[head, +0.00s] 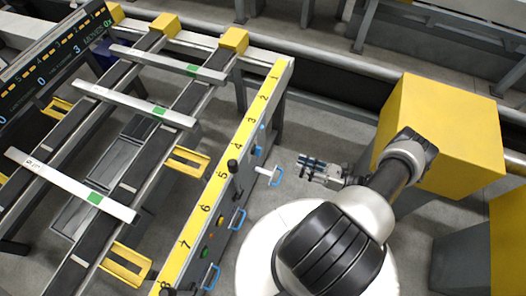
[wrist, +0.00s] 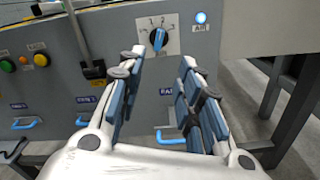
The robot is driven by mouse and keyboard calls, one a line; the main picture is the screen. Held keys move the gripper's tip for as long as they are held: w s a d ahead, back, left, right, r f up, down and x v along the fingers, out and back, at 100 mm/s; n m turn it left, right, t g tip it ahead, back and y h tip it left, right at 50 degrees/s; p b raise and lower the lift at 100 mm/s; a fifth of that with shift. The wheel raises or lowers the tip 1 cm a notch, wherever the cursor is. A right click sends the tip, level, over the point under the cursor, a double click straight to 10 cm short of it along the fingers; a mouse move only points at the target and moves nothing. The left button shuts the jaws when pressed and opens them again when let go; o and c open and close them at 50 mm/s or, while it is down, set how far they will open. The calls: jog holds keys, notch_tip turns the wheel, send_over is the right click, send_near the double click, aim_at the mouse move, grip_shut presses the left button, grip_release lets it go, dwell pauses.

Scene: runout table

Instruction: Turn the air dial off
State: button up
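The air dial is a blue knob (wrist: 158,39) on a white plate with small numerals, on the grey side panel (wrist: 240,75) in the wrist view. The knob looks about upright; its exact setting is too small to read. In the head view my gripper (head: 303,165) is in free space right of the table's side panel.
A blue handle (wrist: 172,137) sits below the dial; in the head view a blue handle (head: 277,176) sticks out from the panel. A black lever (wrist: 79,40), yellow button (wrist: 8,65) and more blue handles lie left. A yellow box (head: 435,125) stands behind my arm.

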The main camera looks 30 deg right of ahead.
aim_at(257, 151)
jog(key=x, duration=1.6)
jog(key=shift+b, duration=0.35)
jog(key=shift+c, duration=0.5)
jog(key=shift+a, duration=0.1)
grip_shut()
